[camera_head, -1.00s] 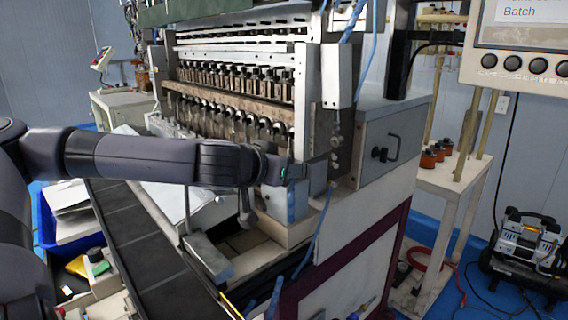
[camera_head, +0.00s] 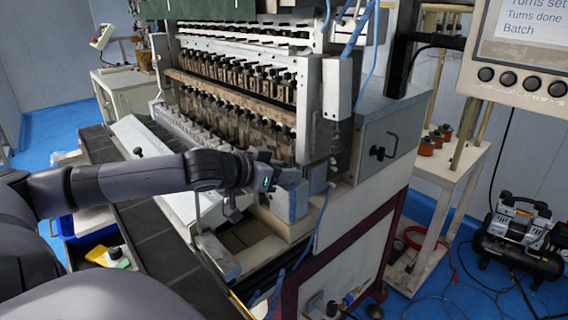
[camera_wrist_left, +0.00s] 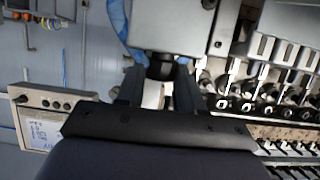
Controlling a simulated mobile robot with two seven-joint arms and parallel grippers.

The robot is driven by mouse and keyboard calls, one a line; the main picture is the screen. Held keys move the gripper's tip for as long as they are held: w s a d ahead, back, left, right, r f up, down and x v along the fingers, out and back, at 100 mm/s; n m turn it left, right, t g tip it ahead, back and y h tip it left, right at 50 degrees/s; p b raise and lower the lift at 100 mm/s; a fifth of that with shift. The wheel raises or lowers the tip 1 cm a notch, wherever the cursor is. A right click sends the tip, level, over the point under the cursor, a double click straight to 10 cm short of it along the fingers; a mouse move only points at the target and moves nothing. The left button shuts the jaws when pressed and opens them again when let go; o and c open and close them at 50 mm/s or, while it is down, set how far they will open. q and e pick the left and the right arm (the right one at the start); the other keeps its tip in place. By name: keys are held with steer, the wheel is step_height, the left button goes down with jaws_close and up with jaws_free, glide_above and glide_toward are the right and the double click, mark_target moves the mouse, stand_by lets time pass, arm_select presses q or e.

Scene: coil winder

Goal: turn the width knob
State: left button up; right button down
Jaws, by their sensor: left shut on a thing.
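My left gripper (camera_head: 282,174) is at the front right end of the coil winder (camera_head: 345,205), beside a grey block (camera_head: 290,200). In the left wrist view its two dark fingers (camera_wrist_left: 157,92) stand on either side of a dark round knob (camera_wrist_left: 162,67) under a grey housing (camera_wrist_left: 170,25). The fingers are shut on this knob. In the head view the knob is hidden behind my wrist and gripper. My right gripper is not in view.
A row of spindles (camera_head: 235,115) runs along the winder, left of my gripper. A control screen (camera_head: 525,45) hangs at the upper right. A white stand with orange spools (camera_head: 430,145) and a compressor (camera_head: 520,240) stand to the right. A dark conveyor (camera_head: 150,235) lies below my arm.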

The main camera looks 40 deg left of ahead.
arm_select(q)
steer(key=shift+a+f+m+h, duration=0.15)
steer(key=shift+f+m+h, duration=0.1)
steer(key=shift+m+h, duration=0.05)
steer(key=shift+r+h, duration=0.15)
steer(key=shift+h, duration=0.15)
steer(key=o, duration=1)
steer(key=shift+o, duration=0.2)
steer(key=shift+s+r, duration=0.1)
steer(key=shift+s, duration=0.05)
steer(key=v, duration=0.6)
steer(key=shift+s+r, duration=0.2)
steer(key=shift+s, duration=0.15)
steer(key=shift+c, duration=0.2)
